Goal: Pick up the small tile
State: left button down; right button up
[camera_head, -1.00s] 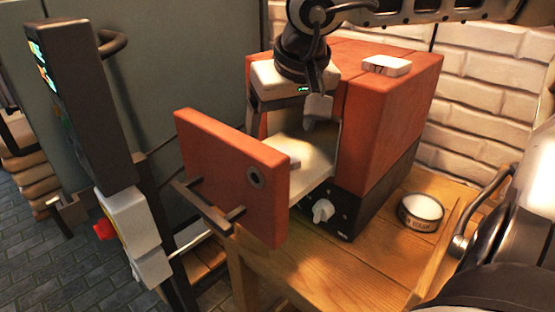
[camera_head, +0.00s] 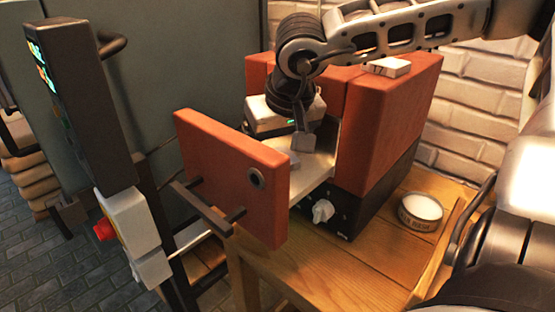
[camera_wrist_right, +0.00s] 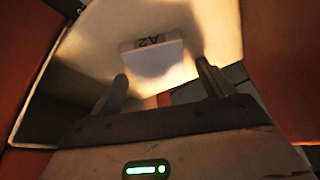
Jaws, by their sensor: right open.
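The small tile, a pale block marked "A2" (camera_wrist_right: 150,58), lies on the light floor of the open kiln in the right wrist view. In the head view, a small pale part of it (camera_head: 294,158) shows just behind the opened door. My right gripper (camera_head: 291,145) is inside the kiln opening, pointing down above the floor. In the wrist view its two fingers (camera_wrist_right: 161,76) are apart and empty, with the tile ahead between them. I cannot tell exactly how far the tips are from the tile. My left gripper is not in view.
The kiln's thick red door (camera_head: 225,175) stands open in front. The red kiln body (camera_head: 400,105) surrounds the gripper. A white block (camera_head: 388,66) lies on its top. A round tin (camera_head: 420,211) stands on the wooden table (camera_head: 340,265). A control post (camera_head: 85,100) stands at left.

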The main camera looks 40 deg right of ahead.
jog(key=shift+f, duration=0.1)
jog(key=shift+c, duration=0.3)
jog(key=c, duration=1.1)
